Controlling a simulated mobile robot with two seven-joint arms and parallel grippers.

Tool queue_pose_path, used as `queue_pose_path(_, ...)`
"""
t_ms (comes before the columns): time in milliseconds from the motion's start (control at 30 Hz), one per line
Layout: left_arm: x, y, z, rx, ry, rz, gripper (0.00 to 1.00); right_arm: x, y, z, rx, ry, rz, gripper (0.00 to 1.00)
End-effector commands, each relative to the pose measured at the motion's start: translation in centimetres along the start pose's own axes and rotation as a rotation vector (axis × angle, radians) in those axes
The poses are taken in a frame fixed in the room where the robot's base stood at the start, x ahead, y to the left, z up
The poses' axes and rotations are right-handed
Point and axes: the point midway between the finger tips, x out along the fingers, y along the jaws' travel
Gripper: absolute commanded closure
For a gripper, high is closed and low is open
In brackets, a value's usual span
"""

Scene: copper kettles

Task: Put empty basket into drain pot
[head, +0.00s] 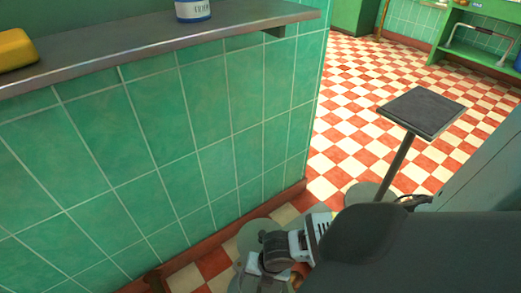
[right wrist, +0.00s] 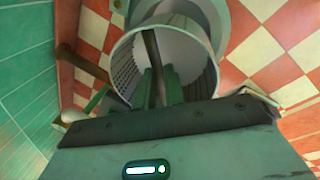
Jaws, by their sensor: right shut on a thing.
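The basket (right wrist: 202,60), a pale metal cylinder with perforated sides, fills the upper middle of the right wrist view. Its open mouth faces the camera, and I see no food in it. My right gripper (right wrist: 157,88) is shut on the basket; its greenish fingers show against the basket's inside, beside a dark bar. The exact grip point is unclear. In the head view my right arm reaches down low beside the tiled wall, and the basket cannot be made out clearly there. The drain pot is not recognisable in either view. My left gripper is not in view.
A green tiled half wall (head: 150,150) carries a steel counter (head: 120,50) with a yellow object (head: 16,48) and a white-and-blue container (head: 193,10). A dark square-topped stand (head: 422,110) is at the right. The checkered floor (head: 345,75) beyond is open.

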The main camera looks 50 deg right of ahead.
Motion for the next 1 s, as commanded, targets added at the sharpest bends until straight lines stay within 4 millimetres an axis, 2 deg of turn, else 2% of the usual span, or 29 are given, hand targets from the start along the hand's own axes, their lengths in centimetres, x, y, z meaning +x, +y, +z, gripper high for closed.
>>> queue_pose_path(167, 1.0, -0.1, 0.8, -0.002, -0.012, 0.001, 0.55, 2.3, -0.5, 0.0, 0.003, 0.001, -0.004, 1.0)
queue_pose_path(400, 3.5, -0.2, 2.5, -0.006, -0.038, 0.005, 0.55, 7.8, -1.6, -0.1, 0.003, 0.002, -0.005, 1.0)
queue_pose_path(600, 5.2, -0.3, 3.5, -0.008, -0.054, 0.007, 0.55, 11.7, -2.3, -0.1, 0.003, 0.002, -0.002, 1.0)
queue_pose_path(733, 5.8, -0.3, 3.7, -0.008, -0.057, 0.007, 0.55, 13.0, -2.5, 0.0, 0.002, 0.0, -0.001, 1.0)
queue_pose_path(1000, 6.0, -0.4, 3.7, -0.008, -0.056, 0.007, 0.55, 13.3, -2.5, 0.0, 0.002, -0.001, 0.001, 1.0)
